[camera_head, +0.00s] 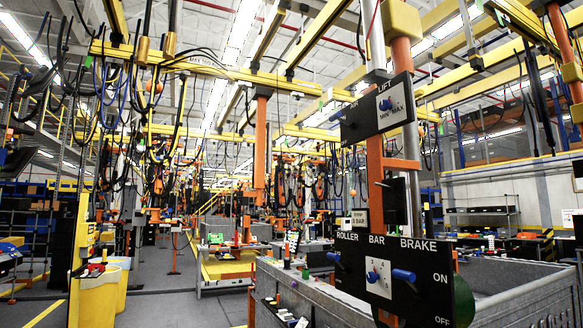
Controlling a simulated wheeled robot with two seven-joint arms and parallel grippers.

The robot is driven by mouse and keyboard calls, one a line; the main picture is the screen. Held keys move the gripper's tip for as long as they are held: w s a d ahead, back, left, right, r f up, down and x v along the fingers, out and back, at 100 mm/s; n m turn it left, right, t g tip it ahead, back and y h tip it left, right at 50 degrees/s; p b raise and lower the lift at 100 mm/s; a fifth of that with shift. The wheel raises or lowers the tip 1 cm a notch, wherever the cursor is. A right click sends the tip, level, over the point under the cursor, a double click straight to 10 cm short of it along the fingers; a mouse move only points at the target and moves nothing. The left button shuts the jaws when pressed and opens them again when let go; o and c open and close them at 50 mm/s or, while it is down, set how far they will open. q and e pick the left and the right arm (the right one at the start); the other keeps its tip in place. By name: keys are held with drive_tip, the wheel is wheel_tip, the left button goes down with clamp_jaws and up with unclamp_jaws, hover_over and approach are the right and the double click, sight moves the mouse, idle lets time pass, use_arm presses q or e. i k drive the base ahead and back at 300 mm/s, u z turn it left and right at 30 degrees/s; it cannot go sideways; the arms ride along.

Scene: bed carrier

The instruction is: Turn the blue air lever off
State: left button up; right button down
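A black upper panel (364,125) is fixed to an orange post, right of the picture's middle. It carries the words LIFT and AIR, and a white MIN/MAX dial (392,101) with a small blue knob. A small blue lever (337,116) sticks out at the panel's left edge, near the word AIR. The panel is seen at an angle, so I cannot read the lever's on or off setting. Neither of my grippers is in view.
A lower black panel (425,303) has a blue ROLLER lever (335,257), a white BAR dial (377,278) and a blue BRAKE lever (403,276) beside ON and OFF. A grey metal bed (300,293) stands behind it. Yellow bins (97,300) stand left. Grey floor (190,308) is open at lower left.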

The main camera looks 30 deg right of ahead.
sight(337, 115)
drive_tip(key=z, duration=0.05)
drive_tip(key=k, duration=0.65)
drive_tip(key=z, duration=0.7)
drive_tip(key=i, duration=1.35)
drive_tip(key=u, duration=0.7)
drive_tip(key=i, duration=0.4)
drive_tip(key=u, duration=0.35)
